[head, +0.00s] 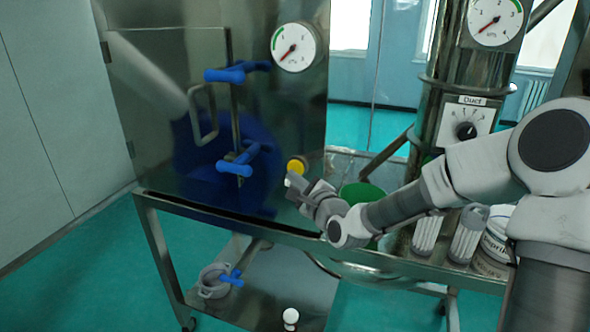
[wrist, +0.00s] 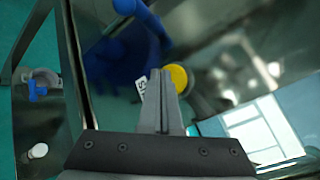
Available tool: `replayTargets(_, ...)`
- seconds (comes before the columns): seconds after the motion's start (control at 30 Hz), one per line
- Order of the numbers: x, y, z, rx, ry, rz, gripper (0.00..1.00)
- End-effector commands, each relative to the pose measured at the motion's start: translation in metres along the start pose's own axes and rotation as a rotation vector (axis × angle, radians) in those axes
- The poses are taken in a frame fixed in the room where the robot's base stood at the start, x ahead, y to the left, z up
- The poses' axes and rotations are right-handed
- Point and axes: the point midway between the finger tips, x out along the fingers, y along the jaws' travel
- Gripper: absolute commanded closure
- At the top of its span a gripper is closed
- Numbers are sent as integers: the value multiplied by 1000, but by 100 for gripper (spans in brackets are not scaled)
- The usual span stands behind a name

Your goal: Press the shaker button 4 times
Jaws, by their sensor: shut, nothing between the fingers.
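The shaker button is a round yellow button (head: 296,166) low on the right side of the steel cabinet's front. In the wrist view the yellow button (wrist: 178,78) shows just right of the fingertips. My gripper (head: 292,186) is shut and empty, just below the button in the head view. In the wrist view its closed fingers (wrist: 160,85) point toward the cabinet beside the button. I cannot tell whether the fingertips touch it. A white label (wrist: 141,89) is partly hidden behind the fingers; only a letter or two shows.
Blue handles (head: 236,168) stick out from the cabinet (head: 170,130) left of the button. A green bucket (head: 362,194) stands right of my gripper. A dial panel marked "Duct" (head: 466,122) and racks of tubes (head: 468,234) are further right. A valve fitting (head: 214,281) lies on the lower shelf.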

Motion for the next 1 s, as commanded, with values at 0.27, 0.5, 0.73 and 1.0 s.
replayTargets(0.27,-1,1,1,0,-1,1,100)
replayTargets(0.5,-11,9,9,1,-1,3,100)
replayTargets(0.73,-27,21,21,0,-2,3,100)
replayTargets(1.0,-36,27,27,0,-1,1,100)
